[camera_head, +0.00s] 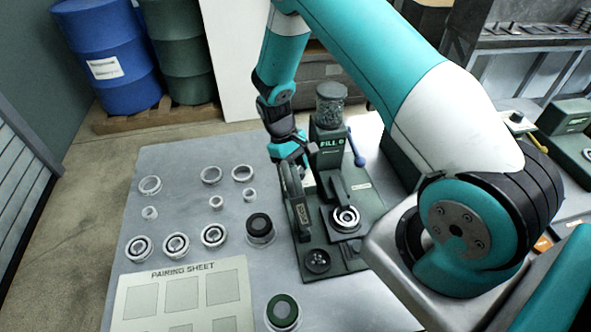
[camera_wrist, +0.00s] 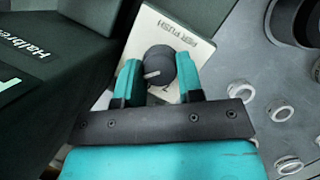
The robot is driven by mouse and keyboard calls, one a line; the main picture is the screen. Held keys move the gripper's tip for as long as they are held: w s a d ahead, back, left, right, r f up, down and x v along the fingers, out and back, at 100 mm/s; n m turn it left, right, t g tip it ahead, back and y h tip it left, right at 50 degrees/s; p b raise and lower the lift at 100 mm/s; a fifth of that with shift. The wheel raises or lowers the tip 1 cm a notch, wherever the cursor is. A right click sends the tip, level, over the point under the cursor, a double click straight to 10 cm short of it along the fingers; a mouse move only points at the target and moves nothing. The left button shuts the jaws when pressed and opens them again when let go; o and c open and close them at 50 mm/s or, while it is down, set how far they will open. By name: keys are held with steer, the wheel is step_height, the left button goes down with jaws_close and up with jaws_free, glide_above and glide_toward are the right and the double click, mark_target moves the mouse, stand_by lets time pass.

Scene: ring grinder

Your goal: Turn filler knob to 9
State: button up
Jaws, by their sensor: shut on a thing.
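The filler knob (camera_wrist: 160,66) is a round dark knob on a pale plate (camera_wrist: 150,32) lettered "PER PUSH". Its white pointer mark faces left in the wrist view. My gripper (camera_wrist: 158,70) has its teal fingers on both sides of the knob and is shut on it. In the head view my gripper (camera_head: 292,150) is at the left side of the dark green filler (camera_head: 329,158), which has a jar (camera_head: 331,100) on top and the label "FILL 0". The knob is hidden there, and most of the numbers around it are covered or unreadable.
Several rings and bearings (camera_head: 175,245) lie on the grey table (camera_head: 165,170) left of the filler. The pairing sheet (camera_head: 140,300) lies at the front. A blue-handled lever (camera_head: 356,150) stands at the filler's right. Two drums (camera_head: 108,55) stand behind.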

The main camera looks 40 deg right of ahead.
steer(key=o, duration=0.9)
steer(key=b+v, duration=0.4)
steer(key=v, duration=1.3)
steer(key=shift+r+b, duration=0.25)
steer(key=shift+b, duration=0.05)
steer(key=s+a+r+n+t+y, duration=0.1)
steer(key=s+a+r, duration=0.2)
steer(key=s, duration=0.6)
steer(key=s+a+r+n+t+y+b, duration=0.1)
steer(key=s+a+r+t+y, duration=0.1)
steer(key=s+a, duration=0.5)
steer(key=s+a+r+n+t+y+b, duration=0.1)
steer(key=s+a+r, duration=0.3)
steer(key=s, duration=0.7)
steer(key=shift+s+a+r+n+y, duration=0.15)
steer(key=shift+s+a+n+y, duration=0.15)
steer(key=shift+a+n+y, duration=0.3)
